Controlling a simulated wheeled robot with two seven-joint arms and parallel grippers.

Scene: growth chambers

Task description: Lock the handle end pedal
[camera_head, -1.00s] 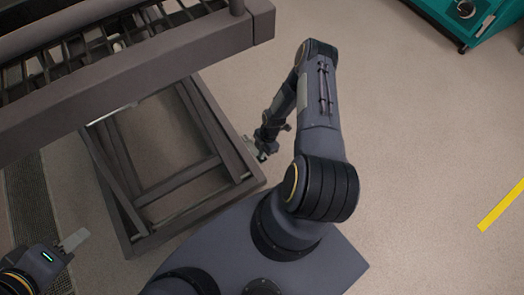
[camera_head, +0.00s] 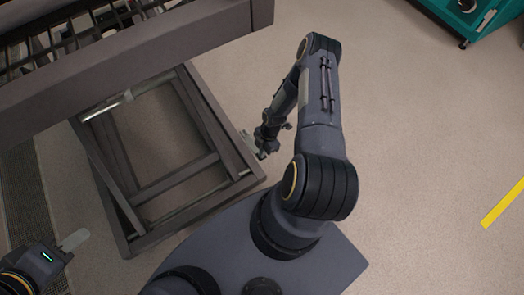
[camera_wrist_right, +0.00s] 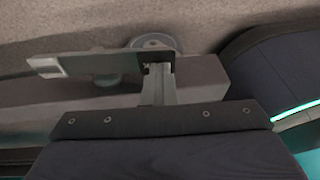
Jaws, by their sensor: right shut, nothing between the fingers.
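The grey cart has a slatted top (camera_head: 150,50) and a dark base frame (camera_head: 190,183). My right arm reaches down beside the base's right side, where its gripper (camera_head: 262,152) looks small and partly hidden by its wrist. In the right wrist view, the right gripper (camera_wrist_right: 158,82) is shut and empty. A flat grey plate with a pale end, which looks like a pedal (camera_wrist_right: 75,65), lies at the fingers' left; contact is unclear. A round grey disc (camera_wrist_right: 155,43) shows just behind. My left gripper (camera_head: 73,240) is at the lower left, away from the base; its opening is unclear.
A teal cabinet on casters (camera_head: 478,15) stands at the upper right. A yellow floor stripe (camera_head: 503,204) lies at the right. A dark floor grating (camera_head: 30,200) runs along the left. The floor right of my right arm is clear.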

